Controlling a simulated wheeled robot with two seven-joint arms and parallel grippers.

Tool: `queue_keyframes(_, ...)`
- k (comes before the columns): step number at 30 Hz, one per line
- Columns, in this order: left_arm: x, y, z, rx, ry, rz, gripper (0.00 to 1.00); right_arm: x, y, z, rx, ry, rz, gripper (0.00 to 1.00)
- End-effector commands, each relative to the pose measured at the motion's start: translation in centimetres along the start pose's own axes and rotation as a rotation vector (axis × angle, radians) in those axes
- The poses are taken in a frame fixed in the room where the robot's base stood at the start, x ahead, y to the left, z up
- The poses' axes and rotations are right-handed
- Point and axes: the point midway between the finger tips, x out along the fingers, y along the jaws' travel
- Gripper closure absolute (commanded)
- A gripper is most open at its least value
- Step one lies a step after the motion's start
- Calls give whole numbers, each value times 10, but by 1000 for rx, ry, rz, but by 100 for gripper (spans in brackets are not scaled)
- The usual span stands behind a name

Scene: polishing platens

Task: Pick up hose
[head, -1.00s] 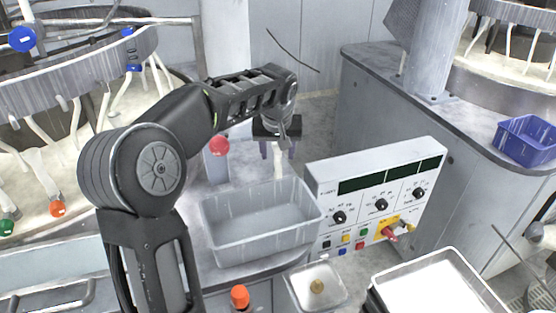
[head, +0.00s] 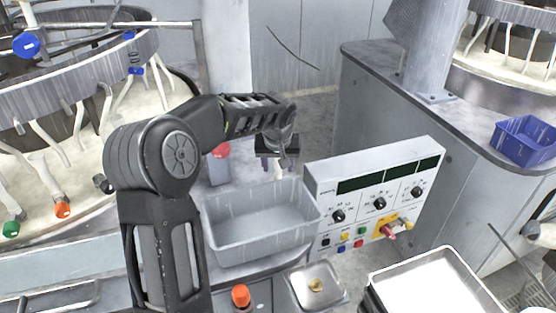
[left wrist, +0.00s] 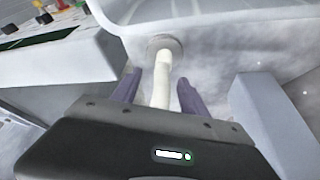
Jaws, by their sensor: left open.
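My left gripper (head: 277,168) is open and points down behind the grey bin. Its two purple fingers also show in the left wrist view (left wrist: 155,90). A pale, whitish hose (left wrist: 162,82) stands between the fingers, with a gap on each side. The hose ends in a wider round grey piece (left wrist: 164,43) beyond the fingertips. In the head view, only a short pale part of the hose (head: 279,172) shows between the fingers. My right gripper cannot be made out.
The grey bin (head: 262,255) stands just in front of my left gripper. A control panel (head: 374,165) with knobs and buttons is to its right. A small metal tray (head: 299,297) and a larger white tray (head: 440,290) are in front. A blue bin (head: 527,148) sits at far right.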

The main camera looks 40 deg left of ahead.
Motion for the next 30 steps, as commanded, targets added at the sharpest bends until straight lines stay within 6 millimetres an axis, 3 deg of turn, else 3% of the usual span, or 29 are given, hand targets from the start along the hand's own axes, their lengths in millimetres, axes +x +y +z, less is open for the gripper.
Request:
queue_keyframes(14, 0, 0, 0, 0, 0, 0, 48, 0, 0, 0, 0, 0, 0, 57)
queue_keyframes(30, 0, 0, 0, 0, 0, 0, 92, 0, 0, 0, 0, 0, 0, 57)
